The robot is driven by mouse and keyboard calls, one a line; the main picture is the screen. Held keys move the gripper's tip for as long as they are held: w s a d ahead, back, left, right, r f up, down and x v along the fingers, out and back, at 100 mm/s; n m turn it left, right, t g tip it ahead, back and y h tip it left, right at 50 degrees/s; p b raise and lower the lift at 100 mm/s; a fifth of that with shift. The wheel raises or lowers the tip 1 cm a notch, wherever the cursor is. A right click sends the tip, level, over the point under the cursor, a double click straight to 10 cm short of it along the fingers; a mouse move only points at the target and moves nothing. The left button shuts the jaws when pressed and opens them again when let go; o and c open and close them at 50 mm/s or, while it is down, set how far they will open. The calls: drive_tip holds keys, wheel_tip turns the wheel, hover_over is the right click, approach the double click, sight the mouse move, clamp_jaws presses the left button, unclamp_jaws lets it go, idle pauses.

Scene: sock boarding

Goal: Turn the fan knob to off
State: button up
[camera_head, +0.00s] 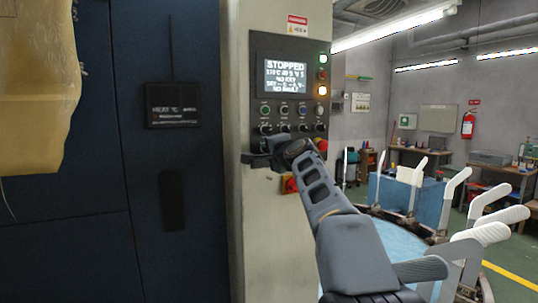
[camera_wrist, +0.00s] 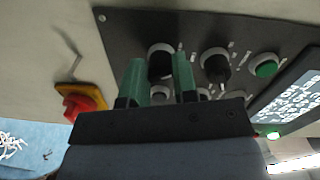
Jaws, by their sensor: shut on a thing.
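The dark control panel (camera_head: 290,68) is on the pale machine column, its lit screen (camera_head: 285,76) reading "STOPPED". In the wrist view my gripper (camera_wrist: 159,68) has its two green fingers on either side of a black knob (camera_wrist: 160,59) with a pale ring, shut on it. Its label is too small to read, so I cannot tell from lettering that it is the fan knob. Another black knob (camera_wrist: 215,64) sits to its right. In the head view my gripper (camera_head: 270,152) is at the panel's lower edge and hides the held knob.
A red and yellow switch (camera_wrist: 80,103) lies left of my fingers. A green button (camera_wrist: 265,68) sits farther right. In the head view a dark blue door (camera_head: 170,240) is left of the column, and white sock boards (camera_head: 490,232) stand around a table at right.

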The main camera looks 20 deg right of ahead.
drive_tip(key=shift+r+n, duration=0.2)
drive_tip(key=shift+n, duration=0.1)
idle(0.4)
drive_tip(key=o, duration=0.9)
drive_tip(key=shift+f, duration=0.1)
drive_tip(key=s+b, duration=0.4)
drive_tip(key=s, duration=0.9)
drive_tip(key=shift+s+d+r, duration=0.15)
drive_tip(key=shift+s+r, duration=0.2)
drive_tip(key=shift+s, duration=0.05)
